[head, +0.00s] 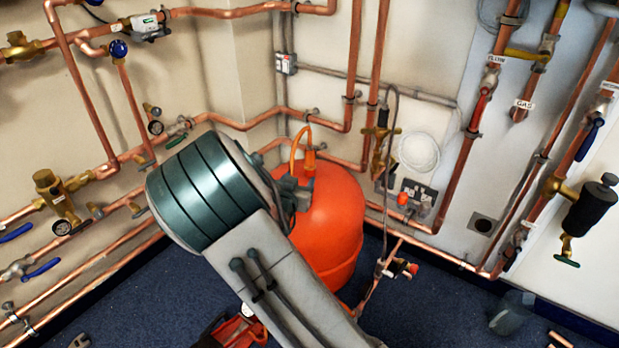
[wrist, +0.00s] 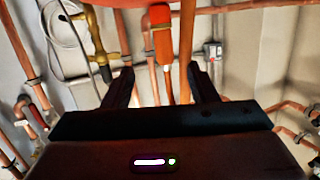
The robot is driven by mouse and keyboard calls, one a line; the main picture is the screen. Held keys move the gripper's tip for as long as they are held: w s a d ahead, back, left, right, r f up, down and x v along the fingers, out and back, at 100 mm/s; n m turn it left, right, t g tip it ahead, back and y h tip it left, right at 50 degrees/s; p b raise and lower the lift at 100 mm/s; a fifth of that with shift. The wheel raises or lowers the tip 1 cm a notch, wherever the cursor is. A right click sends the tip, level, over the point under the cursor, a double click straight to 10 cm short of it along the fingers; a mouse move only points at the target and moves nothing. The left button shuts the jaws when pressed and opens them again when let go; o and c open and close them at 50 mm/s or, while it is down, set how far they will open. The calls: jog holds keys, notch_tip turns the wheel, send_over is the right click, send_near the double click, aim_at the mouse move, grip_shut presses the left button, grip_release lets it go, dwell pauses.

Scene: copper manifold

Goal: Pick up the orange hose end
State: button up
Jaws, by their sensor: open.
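The orange hose end (head: 309,158) stands upright at the top of the large orange-red tank (head: 335,215) in the head view, with a curved orange hose beside it. In the wrist view the orange hose end (wrist: 162,35) shows at the top middle, in line with the gap between my fingers. My gripper (wrist: 160,70) is open and empty, with its two dark fingers apart. In the head view my gripper (head: 296,185) is close to the tank top, just below the hose end in the picture, and partly hidden by my arm. I cannot tell whether it touches anything.
Copper pipes run along both walls around the tank. A brass valve (head: 380,145) and a socket plate (head: 418,192) are right of the tank.

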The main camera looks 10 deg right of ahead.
aim_at(308, 155)
jog(key=shift+t+h, duration=0.8)
jog(key=shift+t, duration=0.1)
jog(key=b+x, duration=0.1)
jog(key=x, duration=0.1)
jog(key=b+x, duration=0.1)
jog(key=x, duration=0.2)
jog(key=a+b+x, duration=0.1)
jog(key=x, duration=0.2)
jog(key=shift+w+f, duration=0.25)
jog(key=shift+f, duration=0.15)
jog(key=b+x, duration=0.1)
jog(key=x, duration=0.1)
jog(key=b+x, duration=0.1)
jog(key=x, duration=0.2)
jog(key=shift+w+d+r+b, duration=0.2)
jog(key=shift+w+r+b, duration=0.05)
jog(key=shift+r+b, duration=0.15)
grip_shut()
jog(key=shift+r, duration=0.1)
